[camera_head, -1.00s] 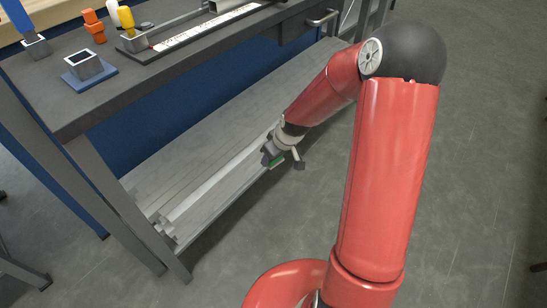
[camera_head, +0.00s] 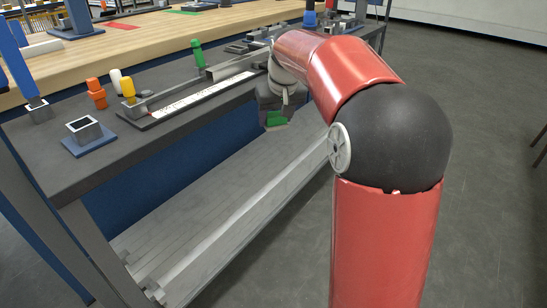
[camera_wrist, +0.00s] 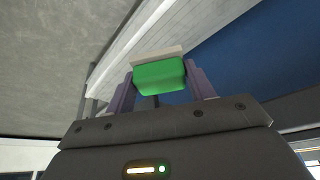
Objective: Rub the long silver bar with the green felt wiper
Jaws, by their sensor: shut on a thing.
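The wiper's green felt block (camera_head: 277,119) is held in my gripper (camera_head: 272,102), just off the workbench's front edge in the head view. In the wrist view the green wiper (camera_wrist: 160,76), with a pale plate along one side, sits between the two fingers (camera_wrist: 158,88), which are shut on it. A long silver bar (camera_head: 235,67) lies along the bench top, behind a black base with a white scale strip (camera_head: 200,95). My arm hides the bar's far end. The wiper is apart from the bar.
Orange (camera_head: 96,94), yellow (camera_head: 128,88) and green-handled (camera_head: 198,54) tools stand behind the bar. A square metal socket on a blue base (camera_head: 85,132) is at the near left. A slatted lower shelf (camera_head: 225,230) runs beneath.

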